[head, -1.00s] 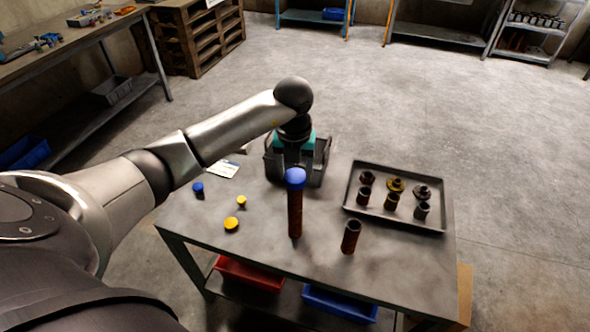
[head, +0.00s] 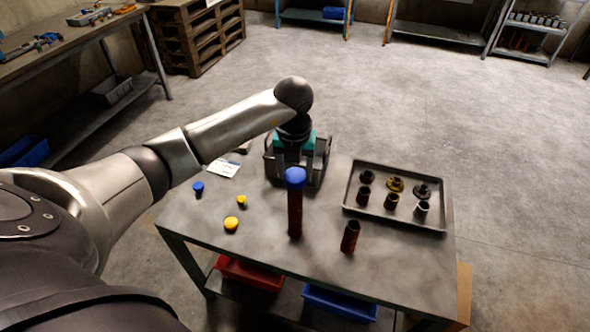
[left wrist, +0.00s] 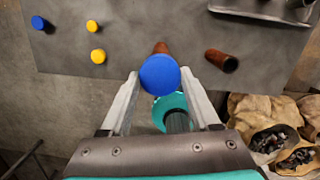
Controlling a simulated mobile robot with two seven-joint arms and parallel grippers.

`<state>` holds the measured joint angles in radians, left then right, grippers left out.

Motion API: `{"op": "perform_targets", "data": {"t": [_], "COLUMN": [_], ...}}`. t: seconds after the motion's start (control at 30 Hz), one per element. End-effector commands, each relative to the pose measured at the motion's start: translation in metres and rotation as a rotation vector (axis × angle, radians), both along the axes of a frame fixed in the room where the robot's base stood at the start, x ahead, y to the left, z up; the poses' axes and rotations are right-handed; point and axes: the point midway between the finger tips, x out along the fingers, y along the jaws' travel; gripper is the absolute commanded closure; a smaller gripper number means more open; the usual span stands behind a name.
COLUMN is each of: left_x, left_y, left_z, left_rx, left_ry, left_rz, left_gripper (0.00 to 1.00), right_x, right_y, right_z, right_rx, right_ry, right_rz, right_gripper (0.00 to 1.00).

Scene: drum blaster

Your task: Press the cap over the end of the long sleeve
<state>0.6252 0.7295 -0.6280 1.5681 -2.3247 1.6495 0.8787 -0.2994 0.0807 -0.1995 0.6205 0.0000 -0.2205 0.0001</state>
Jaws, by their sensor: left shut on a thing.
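A blue cap (head: 295,177) sits at the top end of the long rusty-brown sleeve (head: 295,216), which stands upright on the table. My left gripper (left wrist: 160,76) has its two fingers at either side of the cap, which also shows in the left wrist view (left wrist: 160,74). In that view the cap hides most of the sleeve, and only a bit of brown (left wrist: 160,47) shows past it. I cannot tell how far down the cap sits on the sleeve. My right gripper is not in view.
A shorter brown sleeve (head: 350,237) stands to the right. A grey tray (head: 358,203) with several small parts lies at the right. A small blue cap (head: 198,188) and two yellow caps (head: 231,224) (head: 241,201) lie at the left.

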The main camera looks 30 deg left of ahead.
Motion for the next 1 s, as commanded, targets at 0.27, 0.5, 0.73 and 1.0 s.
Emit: {"op": "perform_targets", "data": {"t": [0.27,0.5,0.73,1.0], "left_x": [0.0,0.0,0.0,0.0], "left_y": [0.0,0.0,0.0,0.0], "left_z": [0.0,-0.004,-0.009,-0.011], "left_rx": [0.0,0.0,0.0,-0.001], "left_ry": [0.0,0.0,0.0,0.0], "left_rz": [0.0,0.0,0.0,0.0], "left_gripper": [0.9,0.9,0.9,0.9], "right_x": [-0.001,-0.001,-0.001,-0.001], "right_y": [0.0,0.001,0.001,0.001], "right_z": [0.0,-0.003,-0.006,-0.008], "right_rx": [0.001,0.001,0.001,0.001], "right_ry": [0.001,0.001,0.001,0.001], "right_rz": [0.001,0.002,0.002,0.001], "right_gripper": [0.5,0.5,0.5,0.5]}}
